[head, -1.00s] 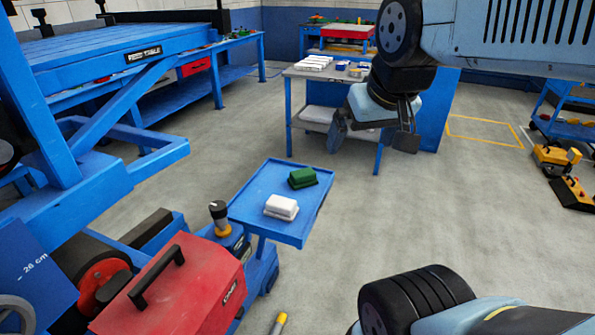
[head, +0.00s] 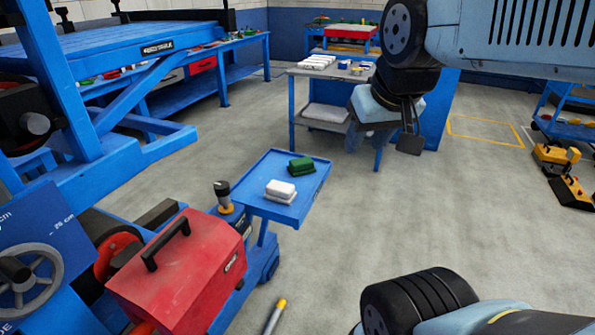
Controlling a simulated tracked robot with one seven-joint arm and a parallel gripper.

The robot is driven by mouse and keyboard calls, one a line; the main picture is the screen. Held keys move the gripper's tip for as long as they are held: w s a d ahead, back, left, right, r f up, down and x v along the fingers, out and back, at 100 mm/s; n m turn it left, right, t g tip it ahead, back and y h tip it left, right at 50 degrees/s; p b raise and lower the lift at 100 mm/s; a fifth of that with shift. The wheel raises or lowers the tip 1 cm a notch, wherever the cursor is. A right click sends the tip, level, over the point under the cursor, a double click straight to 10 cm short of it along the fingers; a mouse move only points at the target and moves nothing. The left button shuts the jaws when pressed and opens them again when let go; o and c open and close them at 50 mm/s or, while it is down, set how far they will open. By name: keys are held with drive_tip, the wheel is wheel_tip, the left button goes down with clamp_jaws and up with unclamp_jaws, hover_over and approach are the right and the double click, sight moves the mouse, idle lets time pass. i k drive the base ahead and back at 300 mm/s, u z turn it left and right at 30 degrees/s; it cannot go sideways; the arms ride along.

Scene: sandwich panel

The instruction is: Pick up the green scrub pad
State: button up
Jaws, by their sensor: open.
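The green scrub pad (head: 301,166) lies on a blue tray (head: 315,183), towards its back. A white pad (head: 280,190) lies on the same tray, in front of the green one and a little to its left. My gripper (head: 387,137) hangs at the end of my arm at the upper right, in front of the grey-topped workbench in the picture. Its jaws are open, with nothing seen between them. It is well apart from the green pad, up and to the right of it.
A red toolbox (head: 179,278) and a handwheel (head: 27,281) stand at the lower left. A blue feed table (head: 110,47) fills the upper left. The grey-topped workbench (head: 310,72) stands behind. Yellow-black equipment (head: 568,185) is at the right. Grey floor between is clear.

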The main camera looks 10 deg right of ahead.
sight(304, 165)
drive_tip(key=u, duration=0.2)
drive_tip(key=k, duration=0.1)
drive_tip(key=z, duration=0.6)
drive_tip(key=i, duration=1)
drive_tip(key=z, duration=0.55)
drive_tip(key=k, duration=0.85)
drive_tip(key=z, duration=0.15)
drive_tip(key=i, duration=0.9)
drive_tip(key=u, duration=0.05)
